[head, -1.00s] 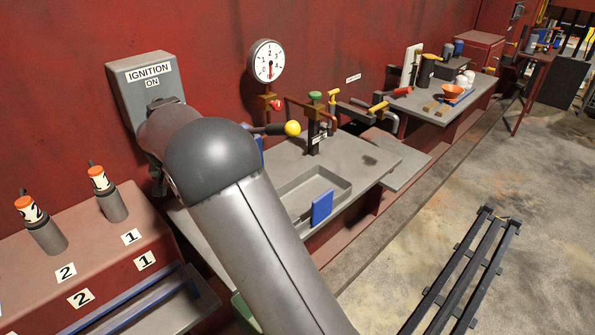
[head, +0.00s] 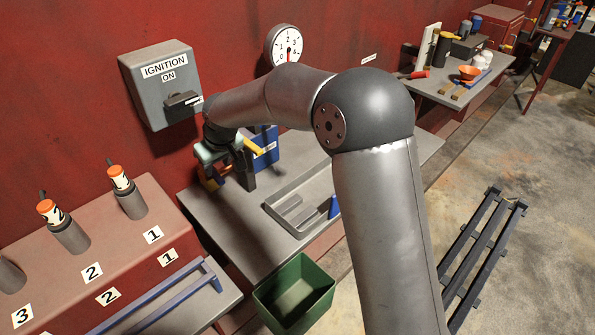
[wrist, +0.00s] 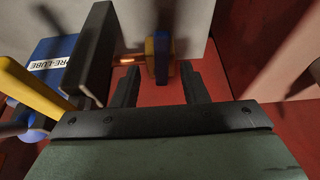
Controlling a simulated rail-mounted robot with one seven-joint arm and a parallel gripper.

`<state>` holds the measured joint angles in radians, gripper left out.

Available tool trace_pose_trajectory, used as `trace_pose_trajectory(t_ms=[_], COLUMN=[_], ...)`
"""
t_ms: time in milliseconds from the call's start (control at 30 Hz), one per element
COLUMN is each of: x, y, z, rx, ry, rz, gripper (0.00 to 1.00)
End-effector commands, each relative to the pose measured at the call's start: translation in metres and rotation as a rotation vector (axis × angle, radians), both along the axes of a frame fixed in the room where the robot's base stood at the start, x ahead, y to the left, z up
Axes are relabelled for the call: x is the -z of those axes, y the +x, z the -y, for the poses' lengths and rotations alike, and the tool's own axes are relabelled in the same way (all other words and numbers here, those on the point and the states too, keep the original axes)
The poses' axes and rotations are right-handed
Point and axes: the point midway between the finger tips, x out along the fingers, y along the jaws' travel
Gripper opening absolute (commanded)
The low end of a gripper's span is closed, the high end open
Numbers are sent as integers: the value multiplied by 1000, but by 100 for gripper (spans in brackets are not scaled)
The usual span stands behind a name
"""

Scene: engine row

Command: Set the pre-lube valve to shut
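A blue body with a label partly readable as "RE-LUBE" (wrist: 50,62) stands at the left of the wrist view; it also shows behind my gripper in the head view (head: 264,146). A yellow handle (wrist: 30,98) slants beside it, and shows in the head view too (head: 254,145). My gripper (wrist: 160,72) is open, its two dark fingers apart. A blue-and-yellow piece (wrist: 160,52) lies between and beyond the fingertips; I cannot tell whether they touch it. In the head view, my gripper (head: 218,160) is low below the ignition box, partly hidden by my arm.
A dark upright plate (wrist: 94,50) stands left of my fingers. The ignition box (head: 160,88) reads ON. A gauge (head: 287,46) is on the red wall. A grey tray (head: 283,222) is on the bench, with a green bin (head: 270,299) in front.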

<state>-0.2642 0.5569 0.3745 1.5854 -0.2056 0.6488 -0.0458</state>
Motion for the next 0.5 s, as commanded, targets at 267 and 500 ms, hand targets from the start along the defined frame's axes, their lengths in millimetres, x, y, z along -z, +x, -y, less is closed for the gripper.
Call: trace_pose_trajectory(t_ms=[267, 500], x=[-50, -94], y=[-14, -28], z=[15, 27], rx=[4, 6], ry=[0, 1], rz=[4, 3], gripper=[40, 40])
